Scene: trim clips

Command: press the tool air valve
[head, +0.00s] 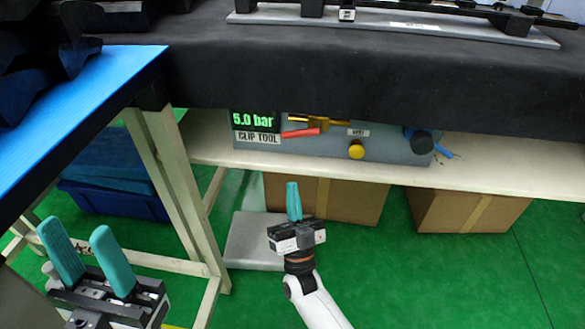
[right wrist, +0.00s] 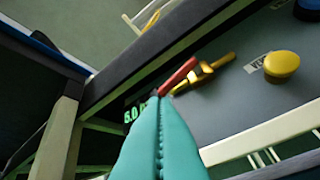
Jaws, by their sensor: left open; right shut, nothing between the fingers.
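The tool air valve shows as a brass body (head: 325,123) with a red lever (head: 300,133) on the grey panel (head: 395,150) under the bench top. The lever lies nearly level, its free end to the left. In the right wrist view the red lever (right wrist: 178,76) and brass body (right wrist: 205,77) are just beyond my fingertips. My right gripper (head: 292,184) is shut and empty, its teal fingers pointing up below the panel. It shows in the right wrist view (right wrist: 158,100); whether it touches the lever I cannot tell. My left gripper (head: 76,240) is open and empty at lower left.
A green display (head: 255,120) reads 5.0 bar above a CLIP TOOL label. A yellow knob (head: 356,150) and a dark round knob (head: 420,141) sit right of the valve. The white shelf (head: 475,181) edge runs below the panel, the dark bench top (head: 350,75) overhangs it. Cardboard boxes (head: 345,200) stand underneath.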

